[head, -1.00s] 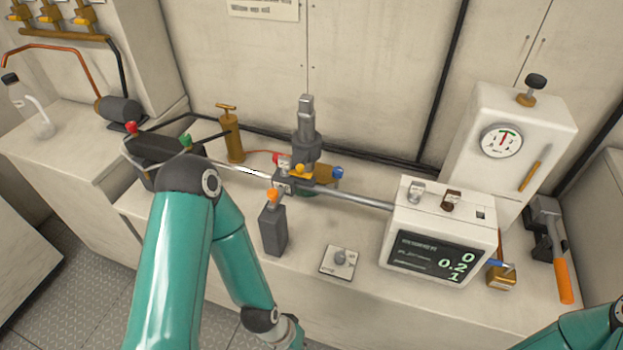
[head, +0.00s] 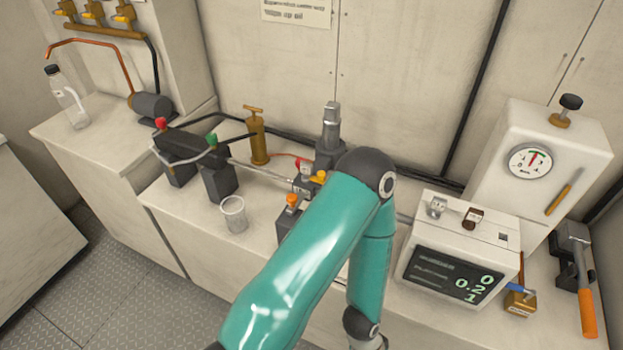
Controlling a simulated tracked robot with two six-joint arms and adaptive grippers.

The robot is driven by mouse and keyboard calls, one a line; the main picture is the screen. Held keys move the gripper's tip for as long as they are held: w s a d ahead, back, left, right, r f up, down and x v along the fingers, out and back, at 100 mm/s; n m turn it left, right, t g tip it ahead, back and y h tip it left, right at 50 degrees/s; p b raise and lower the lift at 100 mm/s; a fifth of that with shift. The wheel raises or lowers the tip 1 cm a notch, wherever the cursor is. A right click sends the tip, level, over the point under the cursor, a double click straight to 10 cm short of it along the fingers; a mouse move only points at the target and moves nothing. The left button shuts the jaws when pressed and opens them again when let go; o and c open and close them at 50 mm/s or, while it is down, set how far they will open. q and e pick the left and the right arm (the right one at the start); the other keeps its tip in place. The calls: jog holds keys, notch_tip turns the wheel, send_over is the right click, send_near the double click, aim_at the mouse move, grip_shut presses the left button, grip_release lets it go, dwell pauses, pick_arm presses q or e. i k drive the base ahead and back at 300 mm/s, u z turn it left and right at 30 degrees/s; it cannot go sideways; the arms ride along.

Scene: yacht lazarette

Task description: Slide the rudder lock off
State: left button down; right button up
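A silver rod (head: 255,175) runs from the dark cylinder unit (head: 190,148) on the left to a grey upright post with a fitting (head: 330,125) at the middle. A dark grey block with an orange knob (head: 292,201) stands in front of this fitting, partly hidden by my arm. I cannot tell for sure which piece is the rudder lock. My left arm crosses the middle of the view and hides the rod's right part and the bench in front of it. Its forearm points down to the bottom edge. Neither gripper shows.
A clear cup (head: 233,214) stands near the bench's front edge. A white display box (head: 460,250), a gauge box (head: 545,165), a small brass piece with a blue lever (head: 520,300) and an orange-handled tool (head: 585,310) are on the right. A brass pump (head: 257,138) stands behind the rod.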

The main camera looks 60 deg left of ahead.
aim_at(295, 201)
jog(key=u, duration=0.15)
jog(key=k, duration=1.35)
jog(key=u, duration=0.45)
jog(key=i, duration=0.95)
jog(key=u, duration=0.05)
